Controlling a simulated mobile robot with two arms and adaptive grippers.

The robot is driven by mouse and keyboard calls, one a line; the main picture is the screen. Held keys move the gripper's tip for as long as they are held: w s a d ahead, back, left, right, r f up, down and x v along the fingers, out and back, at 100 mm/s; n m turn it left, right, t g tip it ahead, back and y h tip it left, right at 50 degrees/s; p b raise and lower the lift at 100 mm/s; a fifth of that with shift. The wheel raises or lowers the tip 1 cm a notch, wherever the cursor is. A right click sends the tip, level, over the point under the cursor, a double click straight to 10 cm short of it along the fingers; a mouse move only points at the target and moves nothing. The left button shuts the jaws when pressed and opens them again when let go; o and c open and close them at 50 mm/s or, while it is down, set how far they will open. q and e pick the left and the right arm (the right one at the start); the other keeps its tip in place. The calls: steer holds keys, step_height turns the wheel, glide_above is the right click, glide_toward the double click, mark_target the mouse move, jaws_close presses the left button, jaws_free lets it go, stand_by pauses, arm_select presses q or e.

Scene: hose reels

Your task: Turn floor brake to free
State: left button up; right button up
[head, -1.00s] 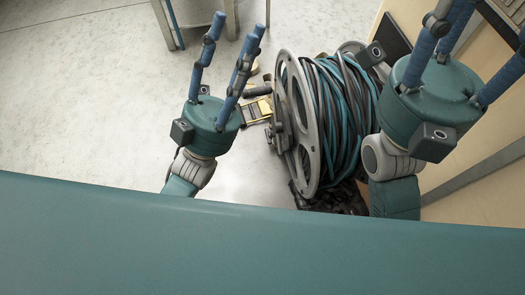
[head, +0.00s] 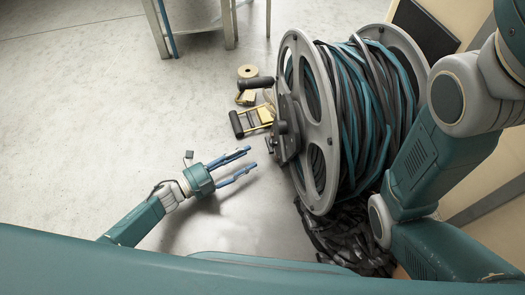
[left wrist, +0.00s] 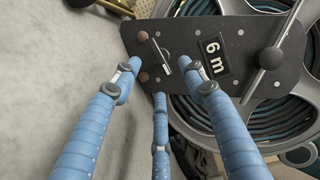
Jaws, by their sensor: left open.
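A large hose reel (head: 318,120) wound with teal and dark hose stands on the floor right of centre in the head view. A dark plate (head: 287,125) is on its left face. The left wrist view shows this plate (left wrist: 188,42) close up, with a "6 m" label, a short silver lever (left wrist: 161,52), brown knobs and a longer lever (left wrist: 283,40) at the right. I cannot tell which part is the floor brake. My left gripper (head: 252,159) is open and empty, just left of the plate. In the left wrist view its fingers (left wrist: 160,68) spread before the short lever; contact is unclear.
A yellow-framed tool (head: 256,117) and a tape roll (head: 248,71) lie on the floor beyond my left gripper. Dark crumpled material (head: 345,235) lies below the reel. Table legs (head: 160,28) stand at the top. The floor at left is clear.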

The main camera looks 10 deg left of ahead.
mark_target(272, 145)
arm_select(q)
steer(key=b+x, duration=0.2)
steer(key=x, duration=0.4)
steer(key=shift+w+f+b, duration=0.1)
steer(key=shift+f+b, duration=0.05)
steer(key=shift+b, duration=0.15)
steer(key=shift+w+d, duration=0.4)
steer(key=shift+d, duration=0.1)
steer(key=c, duration=1.1)
